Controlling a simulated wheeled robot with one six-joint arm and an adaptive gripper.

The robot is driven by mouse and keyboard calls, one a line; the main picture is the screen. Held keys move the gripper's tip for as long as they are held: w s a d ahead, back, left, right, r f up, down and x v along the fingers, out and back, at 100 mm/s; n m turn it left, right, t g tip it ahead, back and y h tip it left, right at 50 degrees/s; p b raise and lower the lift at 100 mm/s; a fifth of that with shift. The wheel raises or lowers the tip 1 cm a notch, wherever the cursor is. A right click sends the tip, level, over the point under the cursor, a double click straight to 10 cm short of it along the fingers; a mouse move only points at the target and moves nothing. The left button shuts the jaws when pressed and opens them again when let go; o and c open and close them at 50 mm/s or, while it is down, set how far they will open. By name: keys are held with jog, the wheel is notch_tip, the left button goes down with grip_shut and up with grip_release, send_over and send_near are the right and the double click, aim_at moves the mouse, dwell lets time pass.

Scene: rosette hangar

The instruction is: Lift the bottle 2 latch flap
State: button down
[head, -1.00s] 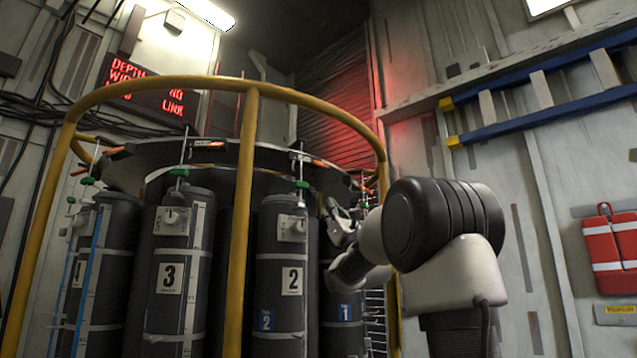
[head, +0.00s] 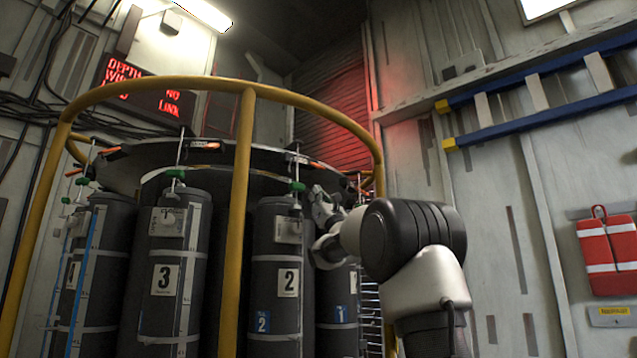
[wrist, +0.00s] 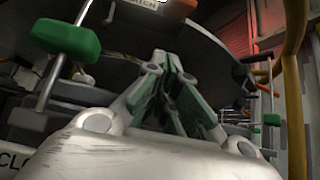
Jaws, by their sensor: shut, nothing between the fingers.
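Bottle 2 (head: 277,262) is a dark upright cylinder with a white "2" label, standing in the ring of bottles. Above it, on the rosette rim, an orange piece (head: 316,165) looks like its latch flap. In the wrist view an orange piece (wrist: 176,5) beside a partly cut-off label, apparently reading "LATCH", shows at the top edge. My gripper (head: 316,192) is just right of bottle 2's top, below the rim. In the wrist view my gripper (wrist: 160,58) has its fingertips together and empty, below the orange piece and apart from it in the picture.
A green-ended rod (head: 298,186) stands above bottle 2; a green block (wrist: 66,38) is close at left in the wrist view. A yellow guard rail (head: 247,150) curves around the rosette, with a post left of bottle 2. Bottle 3 (head: 170,255) stands further left.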

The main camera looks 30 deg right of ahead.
aim_at(317, 166)
jog(key=shift+s+r, duration=0.25)
jog(key=shift+r, duration=0.95)
jog(key=shift+s+r, duration=0.25)
jog(key=shift+r, duration=0.9)
jog(key=shift+s+d, duration=0.1)
jog(key=shift+s+r+g, duration=0.1)
jog(key=shift+g, duration=0.5)
jog(key=shift+s+r+g, duration=0.2)
jog(key=shift+s+g, duration=0.05)
jog(key=shift+g, duration=0.55)
